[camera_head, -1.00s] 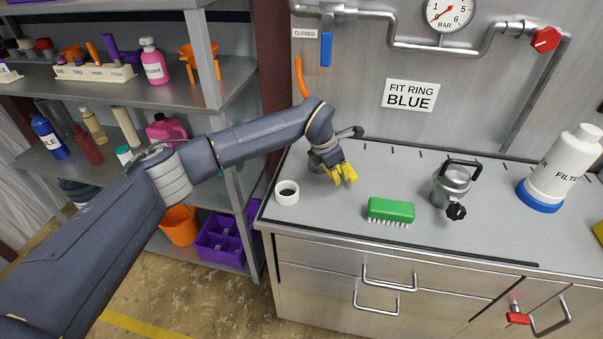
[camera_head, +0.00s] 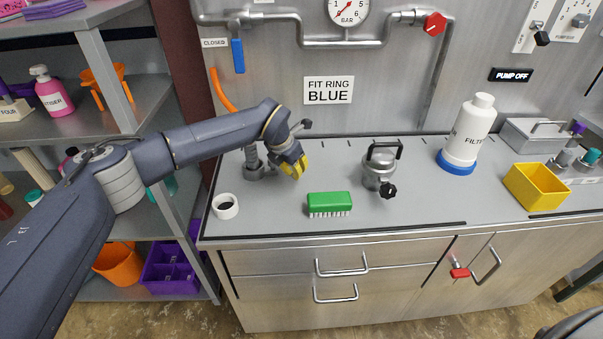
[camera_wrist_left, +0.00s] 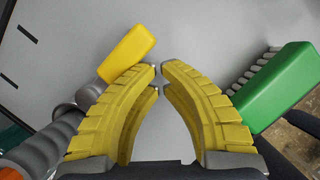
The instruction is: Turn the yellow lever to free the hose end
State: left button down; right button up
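The hose end, a grey ribbed fitting (camera_head: 252,158), stands upright in a dark base on the counter's left part. In the left wrist view, part of the ribbed fitting (camera_wrist_left: 42,140) shows at left. The yellow lever (camera_wrist_left: 128,52) is a block on a grey stem, just left of and beyond my fingertips. In the head view I cannot separate it from the yellow fingers. My left gripper (camera_head: 298,170) is right of the fitting, pointing down at the counter. In the left wrist view its fingertips (camera_wrist_left: 159,68) nearly meet with nothing between them. My right gripper is out of view.
A green brush (camera_head: 329,203) lies just right of the left gripper. A white ring (camera_head: 225,206) lies at the left front. A metal jug (camera_head: 380,168), a white filter bottle (camera_head: 470,132) and a yellow bin (camera_head: 537,187) stand farther right. An orange hose (camera_head: 222,90) hangs behind.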

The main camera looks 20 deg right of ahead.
pick_arm(q)
jog(key=shift+w+d, duration=0.3)
jog(key=shift+w, duration=0.1)
jog(key=shift+w+d+r, duration=0.1)
jog(key=shift+r, duration=0.05)
dwell(0.4)
jog(key=shift+s, duration=0.55)
jog(key=s, duration=0.2)
jog(key=s+a, duration=0.1)
jog(key=shift+s+r, duration=0.15)
jog(key=shift+r, duration=0.2)
jog(key=s+r, duration=0.3)
jog(key=r, duration=0.5)
jog(key=shift+s+a+r, duration=0.15)
jog(key=shift+s+a, duration=0.05)
jog(key=shift+a, duration=0.15)
